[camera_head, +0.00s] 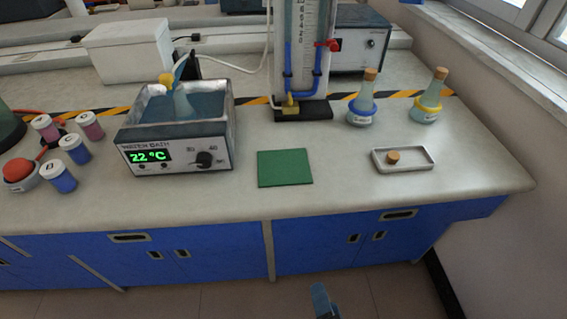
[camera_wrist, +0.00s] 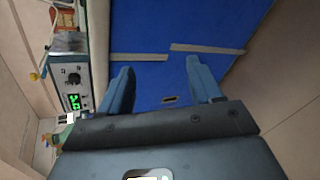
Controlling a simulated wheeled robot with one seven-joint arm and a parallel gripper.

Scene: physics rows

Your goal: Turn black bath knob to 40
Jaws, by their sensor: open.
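The water bath (camera_head: 178,125) stands on the bench left of centre, its display reading 22 °C in green. Its black knob (camera_head: 205,158) is on the right of the front panel, with small printed marks around it; where it points is too small to tell. The water bath also shows sideways at the left of the wrist view, with the black knob (camera_wrist: 74,79) above the lit display. My gripper (camera_wrist: 157,75) is open and empty, facing the blue cabinet front and apart from the knob. In the head view a bit of my gripper (camera_head: 324,300) shows low at the bottom edge.
A green mat (camera_head: 285,168) lies right of the bath. A tray (camera_head: 418,167) with a cork and two corked flasks (camera_head: 362,105) stand farther right. Several lettered jars (camera_head: 75,149) stand close left of the bath. The bench front edge lies above blue cabinets (camera_head: 330,240).

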